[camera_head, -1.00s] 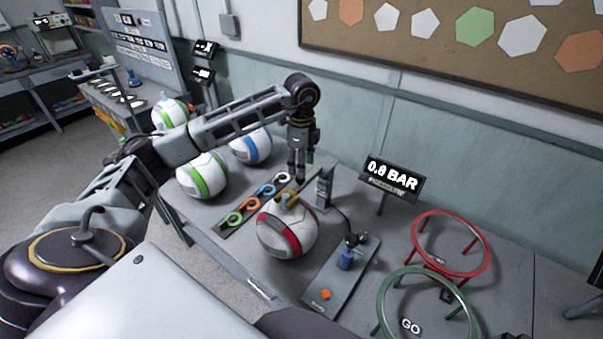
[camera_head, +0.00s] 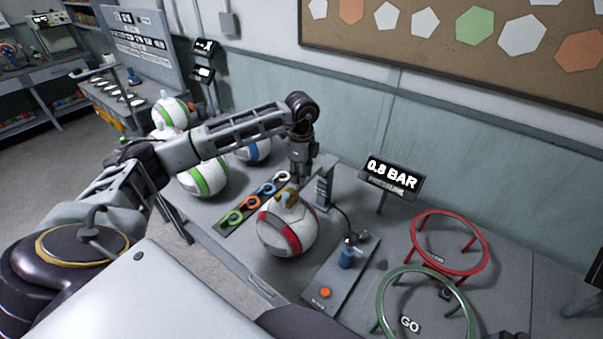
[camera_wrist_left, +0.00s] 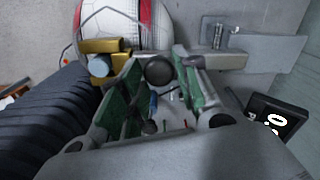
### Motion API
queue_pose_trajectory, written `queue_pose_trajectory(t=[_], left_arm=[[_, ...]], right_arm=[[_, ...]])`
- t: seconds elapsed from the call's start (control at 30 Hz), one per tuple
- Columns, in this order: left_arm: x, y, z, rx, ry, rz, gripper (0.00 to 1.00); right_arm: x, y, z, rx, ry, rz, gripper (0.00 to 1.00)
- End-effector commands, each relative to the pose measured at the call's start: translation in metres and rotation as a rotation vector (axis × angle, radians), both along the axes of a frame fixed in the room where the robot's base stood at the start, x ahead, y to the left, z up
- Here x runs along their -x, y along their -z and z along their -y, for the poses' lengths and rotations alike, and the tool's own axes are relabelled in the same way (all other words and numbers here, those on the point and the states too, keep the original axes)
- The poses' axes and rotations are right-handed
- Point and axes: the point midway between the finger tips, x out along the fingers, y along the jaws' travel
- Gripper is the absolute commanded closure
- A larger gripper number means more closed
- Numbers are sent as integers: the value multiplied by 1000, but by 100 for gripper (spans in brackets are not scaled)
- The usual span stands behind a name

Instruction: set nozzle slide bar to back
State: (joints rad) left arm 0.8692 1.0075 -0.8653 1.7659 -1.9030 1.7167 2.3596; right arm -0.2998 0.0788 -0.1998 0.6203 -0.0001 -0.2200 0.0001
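My left gripper (camera_head: 301,176) points down over the bench, just behind the red-striped ball (camera_head: 288,240) and left of a dark upright post (camera_head: 323,190). In the left wrist view my left gripper (camera_wrist_left: 158,100) has its green-padded fingers apart. A round black knob (camera_wrist_left: 159,70) shows between them; I cannot tell whether they touch it. A grey bar (camera_wrist_left: 228,60) runs beside the fingers, and a gold fitting (camera_wrist_left: 103,46) sits by the ball (camera_wrist_left: 112,22). The slide bar is hard to make out there. My right gripper is not in view.
A display (camera_head: 391,180) reads 0.8 BAR. Red (camera_head: 451,268) and green (camera_head: 380,306) ring gauges stand at the right. Coloured hooks lie on a dark strip (camera_head: 236,218) left of the ball. Other balls (camera_head: 204,180) stand behind my left arm.

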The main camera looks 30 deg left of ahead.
Motion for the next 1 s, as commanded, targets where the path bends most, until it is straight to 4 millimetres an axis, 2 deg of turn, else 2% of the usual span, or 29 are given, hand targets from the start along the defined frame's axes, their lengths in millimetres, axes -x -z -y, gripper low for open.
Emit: queue_pose_trajectory(t=[0.03,0.2,0.53,1.0], left_arm=[[0,0,0,0,0,0,79],[0,0,0,0,0,0,100],[-5,0,1,2,1,2,100],[-47,-1,4,2,-2,4,100]], right_arm=[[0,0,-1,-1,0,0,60],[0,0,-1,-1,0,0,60],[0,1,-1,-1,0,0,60],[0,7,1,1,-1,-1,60]])
